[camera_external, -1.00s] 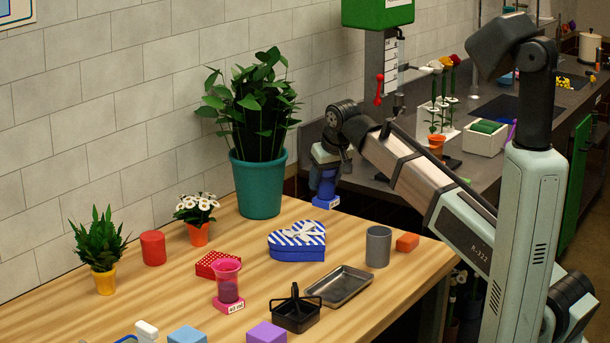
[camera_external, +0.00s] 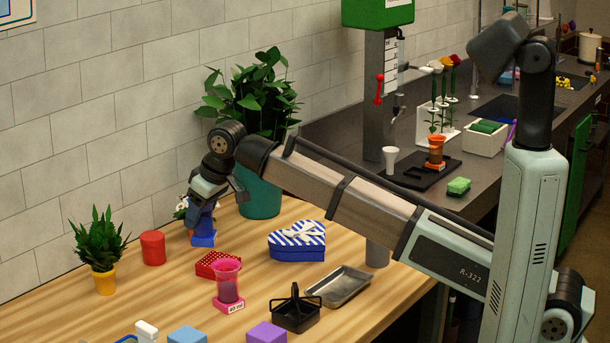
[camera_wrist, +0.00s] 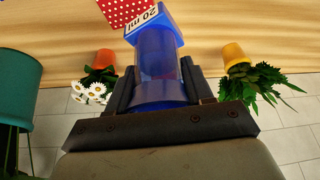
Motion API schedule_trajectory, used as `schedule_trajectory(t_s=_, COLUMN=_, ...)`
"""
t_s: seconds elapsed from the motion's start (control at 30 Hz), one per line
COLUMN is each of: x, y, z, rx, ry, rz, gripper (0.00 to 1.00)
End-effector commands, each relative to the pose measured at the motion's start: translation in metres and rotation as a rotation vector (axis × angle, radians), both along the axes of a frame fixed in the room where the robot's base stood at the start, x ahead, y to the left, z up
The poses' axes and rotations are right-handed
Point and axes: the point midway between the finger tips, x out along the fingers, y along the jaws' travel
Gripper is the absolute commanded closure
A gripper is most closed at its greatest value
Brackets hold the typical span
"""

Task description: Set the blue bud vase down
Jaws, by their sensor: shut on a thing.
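The blue bud vase (camera_external: 203,238) is held in my gripper (camera_external: 213,193) over the back left part of the table, upright or nearly so. In the wrist view the see-through blue vase (camera_wrist: 158,72) sits between the two dark fingers of my gripper (camera_wrist: 156,88), with a blue base labelled 20 ml. Its upper part is hidden by my gripper. I cannot tell whether its base touches the table.
White daisies in an orange pot (camera_wrist: 104,60) stand close by, mostly hidden in the external view. A red cylinder (camera_external: 153,248), a red dotted box (camera_external: 207,264), a teal planter (camera_external: 262,197) and a heart-shaped box (camera_external: 297,247) surround the spot. A pink vase (camera_external: 228,285) stands in front.

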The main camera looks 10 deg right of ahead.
Motion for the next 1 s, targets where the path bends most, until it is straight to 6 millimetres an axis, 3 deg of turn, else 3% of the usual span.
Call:
schedule_trajectory(t_s=0.03, x=-0.016, y=0.017, z=0.002, rx=0.001, ry=0.000, rz=0.034, gripper=0.93)
schedule_trajectory(t_s=0.2, x=-0.063, y=0.053, z=0.005, rx=0.002, ry=0.000, rz=0.123, gripper=0.93)
schedule_trajectory(t_s=0.4, x=-0.100, y=0.078, z=0.007, rx=0.003, ry=-0.001, rz=0.191, gripper=0.93)
schedule_trajectory(t_s=0.67, x=-0.115, y=0.086, z=-0.001, rx=0.003, ry=-0.001, rz=0.216, gripper=0.93)
schedule_trajectory(t_s=1.0, x=-0.115, y=0.086, z=-0.051, rx=0.002, ry=-0.001, rz=0.216, gripper=0.93)
